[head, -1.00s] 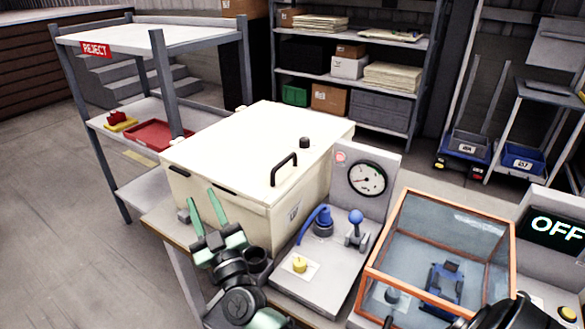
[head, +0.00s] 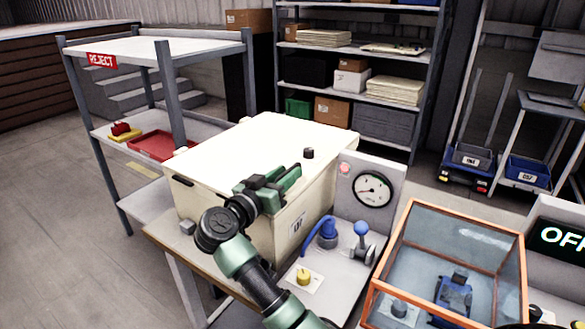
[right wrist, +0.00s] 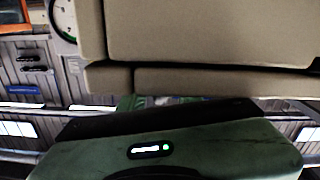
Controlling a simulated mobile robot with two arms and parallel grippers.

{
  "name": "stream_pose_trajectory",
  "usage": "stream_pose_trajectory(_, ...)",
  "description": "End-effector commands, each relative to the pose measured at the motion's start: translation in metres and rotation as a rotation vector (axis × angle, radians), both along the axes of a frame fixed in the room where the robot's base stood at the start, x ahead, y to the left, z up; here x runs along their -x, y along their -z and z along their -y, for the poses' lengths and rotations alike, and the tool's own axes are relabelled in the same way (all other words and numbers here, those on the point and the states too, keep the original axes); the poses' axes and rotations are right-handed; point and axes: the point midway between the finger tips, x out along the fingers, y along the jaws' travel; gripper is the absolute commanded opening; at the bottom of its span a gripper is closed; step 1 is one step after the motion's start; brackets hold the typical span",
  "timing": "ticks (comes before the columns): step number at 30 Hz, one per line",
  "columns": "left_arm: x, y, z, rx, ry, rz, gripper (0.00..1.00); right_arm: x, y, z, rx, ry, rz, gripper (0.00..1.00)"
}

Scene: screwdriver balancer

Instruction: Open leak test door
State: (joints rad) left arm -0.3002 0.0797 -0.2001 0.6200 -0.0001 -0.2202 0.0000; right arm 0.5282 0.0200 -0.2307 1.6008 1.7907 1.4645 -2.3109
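The cream box (head: 255,140) stands on the bench with its lid down and a black knob (head: 308,153) on top. My right gripper (head: 278,182) is over the box's front edge, where it covers the black lid handle. I cannot tell whether its fingers are around the handle or apart from it. In the right wrist view a cream panel (right wrist: 200,35) fills the top, close to the green gripper body; the fingertips do not show. A clear orange-framed case (head: 455,255) stands to the right and looks closed. My left gripper is out of view.
A grey panel with a dial gauge (head: 372,189), blue lever (head: 361,240), blue clamp (head: 326,232) and yellow knob (head: 303,275) stands just right of the box. A shelf marked REJECT (head: 160,48) with a red tray (head: 160,143) is at left. Floor at far left is clear.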

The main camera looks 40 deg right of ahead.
Motion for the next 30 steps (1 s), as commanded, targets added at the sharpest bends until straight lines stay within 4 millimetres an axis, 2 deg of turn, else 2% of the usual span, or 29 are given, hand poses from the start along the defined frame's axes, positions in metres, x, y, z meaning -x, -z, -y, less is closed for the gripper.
stream_pose_trajectory(1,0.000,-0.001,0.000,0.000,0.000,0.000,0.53,-0.003,-0.002,0.008,0.002,0.003,0.001,0.33)
stream_pose_trajectory(6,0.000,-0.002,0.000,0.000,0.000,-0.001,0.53,-0.010,-0.001,0.024,0.001,0.000,0.002,0.33)
stream_pose_trajectory(16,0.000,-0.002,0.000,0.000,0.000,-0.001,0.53,-0.012,0.000,0.029,0.000,-0.001,0.002,0.33)
stream_pose_trajectory(17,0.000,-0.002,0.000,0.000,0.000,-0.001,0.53,-0.012,0.000,0.029,0.000,-0.001,0.002,0.31)
stream_pose_trajectory(20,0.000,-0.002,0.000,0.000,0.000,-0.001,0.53,-0.012,0.000,0.029,0.000,0.000,0.002,0.03)
stream_pose_trajectory(21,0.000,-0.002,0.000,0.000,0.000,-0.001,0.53,-0.012,0.000,0.029,0.000,0.000,0.002,0.00)
stream_pose_trajectory(30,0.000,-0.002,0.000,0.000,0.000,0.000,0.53,-0.012,0.000,0.029,0.000,-0.001,0.001,0.00)
